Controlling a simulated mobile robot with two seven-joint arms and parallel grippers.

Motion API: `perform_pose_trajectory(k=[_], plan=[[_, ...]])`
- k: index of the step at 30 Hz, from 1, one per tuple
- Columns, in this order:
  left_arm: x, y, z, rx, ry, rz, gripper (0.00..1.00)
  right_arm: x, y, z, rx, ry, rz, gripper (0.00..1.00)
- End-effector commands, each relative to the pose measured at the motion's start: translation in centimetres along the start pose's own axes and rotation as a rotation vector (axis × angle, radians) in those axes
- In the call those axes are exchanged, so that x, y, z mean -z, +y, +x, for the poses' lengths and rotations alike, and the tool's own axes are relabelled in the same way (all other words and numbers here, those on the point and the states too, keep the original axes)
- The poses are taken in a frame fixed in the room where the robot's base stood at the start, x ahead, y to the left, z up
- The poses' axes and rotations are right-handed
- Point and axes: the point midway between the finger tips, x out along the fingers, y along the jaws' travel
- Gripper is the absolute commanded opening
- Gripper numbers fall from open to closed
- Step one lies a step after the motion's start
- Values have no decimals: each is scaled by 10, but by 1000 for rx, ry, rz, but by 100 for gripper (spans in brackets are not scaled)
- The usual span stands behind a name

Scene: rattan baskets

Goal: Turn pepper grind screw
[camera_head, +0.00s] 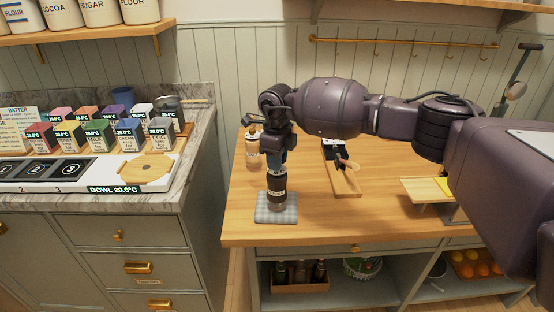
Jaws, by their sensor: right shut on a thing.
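A dark pepper grinder (276,194) stands upright on a small grey checked mat (263,215) near the left front of the wooden counter. My right gripper (277,167) comes down from above and is shut at the grinder's top. The gripper and wrist hide the grind screw, so its position cannot be seen. My left gripper is not in view.
A pale jar (252,147) stands behind the gripper. A long wooden board (345,180) with dark items lies to the right. A small wooden stand (425,190) is further right. A gap separates this counter from the marble one (190,192) at left.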

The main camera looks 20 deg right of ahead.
Motion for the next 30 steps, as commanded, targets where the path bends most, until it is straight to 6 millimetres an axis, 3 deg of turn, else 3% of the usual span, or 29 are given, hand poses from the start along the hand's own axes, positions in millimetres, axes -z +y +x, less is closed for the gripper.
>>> perform_pose_trajectory(k=[2,3,8,20,30], plan=[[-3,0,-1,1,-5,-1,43,0,0,-1,1,-2,0,0],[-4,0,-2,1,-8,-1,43,0,0,-1,1,-2,0,25],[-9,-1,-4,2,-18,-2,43,0,0,-1,1,-1,0,50],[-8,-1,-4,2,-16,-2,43,0,0,-8,1,-2,0,50],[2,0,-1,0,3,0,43,0,0,-65,3,-4,0,50]])
